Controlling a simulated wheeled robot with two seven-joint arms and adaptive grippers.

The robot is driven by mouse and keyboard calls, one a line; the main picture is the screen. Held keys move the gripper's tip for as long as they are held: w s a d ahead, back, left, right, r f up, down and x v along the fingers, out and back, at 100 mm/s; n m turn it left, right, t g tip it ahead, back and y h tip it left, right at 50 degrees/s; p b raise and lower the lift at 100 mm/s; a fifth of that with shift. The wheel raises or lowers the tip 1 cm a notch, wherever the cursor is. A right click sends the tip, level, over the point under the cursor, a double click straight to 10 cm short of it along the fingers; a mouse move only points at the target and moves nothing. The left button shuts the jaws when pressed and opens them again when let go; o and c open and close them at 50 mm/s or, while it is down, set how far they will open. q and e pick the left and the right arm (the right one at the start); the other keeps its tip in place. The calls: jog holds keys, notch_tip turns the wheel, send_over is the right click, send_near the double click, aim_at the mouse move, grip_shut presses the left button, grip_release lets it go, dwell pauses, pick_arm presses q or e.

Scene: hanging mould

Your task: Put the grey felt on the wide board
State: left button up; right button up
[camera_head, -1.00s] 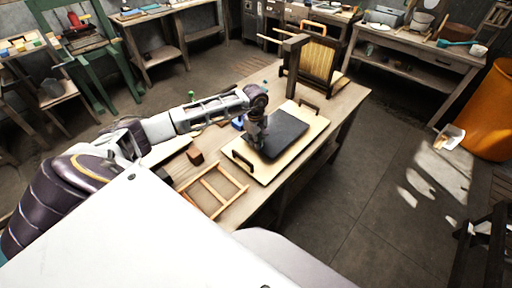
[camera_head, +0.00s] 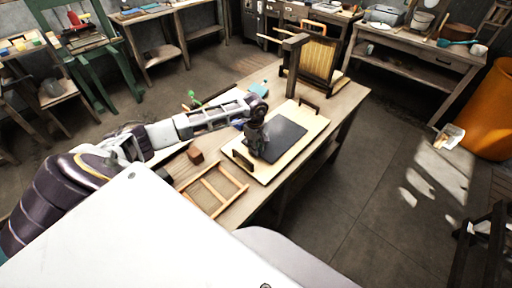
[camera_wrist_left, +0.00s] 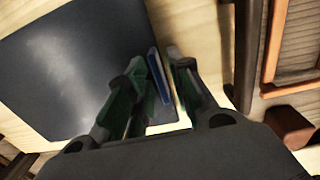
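The grey felt (camera_head: 284,137) is a dark rectangle lying on the pale wide board (camera_head: 305,120), which has a dark handle at each end. In the left wrist view the felt (camera_wrist_left: 75,65) fills the left side, with bare board (camera_wrist_left: 195,35) beside it. My left gripper (camera_head: 258,153) is low over the felt's left edge and hides part of it. In the left wrist view its fingertips (camera_wrist_left: 157,60) straddle that edge with a narrow gap between them. A bluish strip shows in the gap; I cannot tell whether it is felt. My right gripper is out of view.
A wooden frame (camera_head: 212,190) and a brown block (camera_head: 195,156) lie left of the board. An upright slatted mould (camera_head: 318,61) on a post stands at the table's far end. Open floor lies right of the table; an orange barrel (camera_head: 490,115) stands further right.

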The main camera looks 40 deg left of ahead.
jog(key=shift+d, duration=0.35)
pick_arm(q)
jog(key=shift+r, duration=0.15)
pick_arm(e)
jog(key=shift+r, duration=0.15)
pick_arm(q)
jog(key=shift+r, duration=0.2)
notch_tip(320, 180, up, 12)
jog(key=b, duration=0.1)
jog(key=shift+s+f, duration=0.15)
jog(key=shift+f, duration=0.05)
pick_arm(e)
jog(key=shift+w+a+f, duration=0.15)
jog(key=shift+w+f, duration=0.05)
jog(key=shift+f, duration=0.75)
